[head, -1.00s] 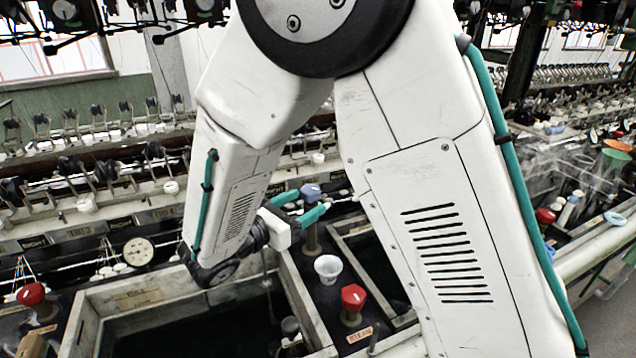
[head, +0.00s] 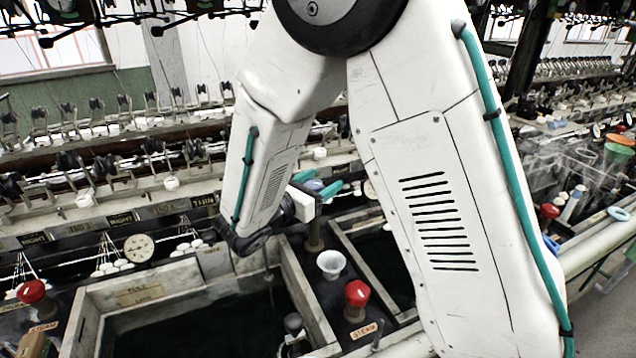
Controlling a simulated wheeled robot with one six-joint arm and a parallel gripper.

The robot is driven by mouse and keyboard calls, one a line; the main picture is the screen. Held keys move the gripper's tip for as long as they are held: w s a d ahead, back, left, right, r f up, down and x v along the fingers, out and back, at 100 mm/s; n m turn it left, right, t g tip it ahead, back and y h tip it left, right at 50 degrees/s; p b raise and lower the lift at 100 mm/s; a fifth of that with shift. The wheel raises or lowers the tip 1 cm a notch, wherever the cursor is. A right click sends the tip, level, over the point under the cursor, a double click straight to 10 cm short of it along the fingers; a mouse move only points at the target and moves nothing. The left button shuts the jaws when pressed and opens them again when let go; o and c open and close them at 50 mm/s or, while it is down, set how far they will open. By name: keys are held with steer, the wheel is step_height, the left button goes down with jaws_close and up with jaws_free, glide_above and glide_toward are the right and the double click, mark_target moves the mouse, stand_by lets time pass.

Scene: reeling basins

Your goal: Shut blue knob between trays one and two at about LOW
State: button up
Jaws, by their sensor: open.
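The blue knob (head: 314,185) tops a brown post (head: 314,232) on the dark divider between two water trays. My gripper (head: 327,185) has two teal fingers, open, one on the far side and one on the near side of the knob. The fingers partly hide the knob, and I cannot tell whether they touch it. The larger tray (head: 105,290) lies left of the divider. The other tray (head: 352,218) lies to the right, partly hidden by my arm.
A white cup (head: 331,264) and a red knob (head: 357,293) with a STEAM label (head: 363,331) stand nearer on the same divider. Another red knob (head: 31,291) is at far left. A round dial (head: 139,248) and small plates line the machine behind.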

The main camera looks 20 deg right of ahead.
steer(key=c, duration=1)
steer(key=shift+o, duration=0.2)
steer(key=shift+g, duration=0.3)
steer(key=m+g, duration=0.1)
steer(key=g, duration=0.1)
steer(key=m+g+h, duration=0.1)
steer(key=m+g, duration=0.2)
steer(key=g, duration=0.1)
steer(key=shift+s+m+h, duration=0.3)
steer(key=shift+s+m+g, duration=0.15)
steer(key=shift+m+g, duration=0.7)
steer(key=shift+g, duration=0.55)
steer(key=shift+s+m+g, duration=0.15)
steer(key=shift+m+g, duration=0.7)
steer(key=shift+g, duration=0.55)
steer(key=o, duration=1)
steer(key=shift+c, duration=0.2)
steer(key=shift+r, duration=0.1)
